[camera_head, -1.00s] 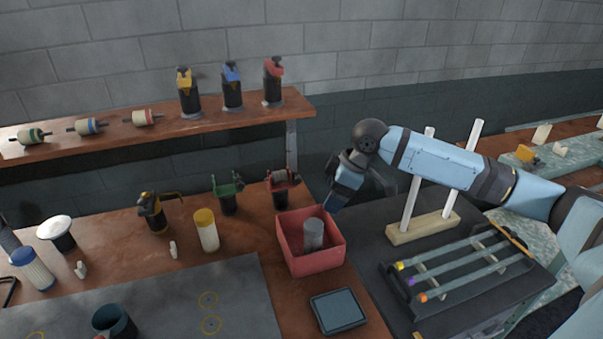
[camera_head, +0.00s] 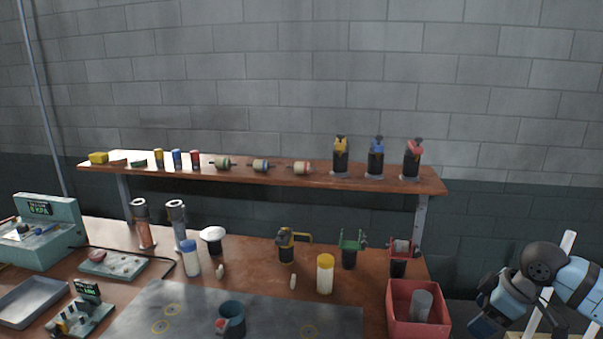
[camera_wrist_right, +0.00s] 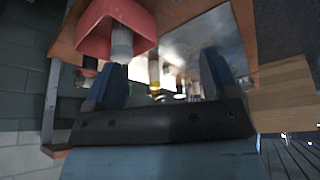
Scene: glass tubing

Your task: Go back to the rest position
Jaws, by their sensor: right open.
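My right gripper (camera_head: 484,318) is at the lower right of the head view, to the right of a red bin (camera_head: 400,322). In the right wrist view the two blue fingers of my right gripper (camera_wrist_right: 163,76) stand apart with nothing between them. The red bin (camera_wrist_right: 92,38) shows there at the upper left, beyond the fingers and apart from them. A grey cylinder (camera_head: 421,305) stands in the bin; it also shows in the wrist view (camera_wrist_right: 121,42). My left gripper is not in view.
A wooden shelf (camera_head: 270,178) with several small parts runs behind the bench. A yellow-capped bottle (camera_head: 325,275), clamps and a dark cup (camera_head: 232,318) stand on the bench. A white upright rod (camera_head: 566,246) is close to my right arm.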

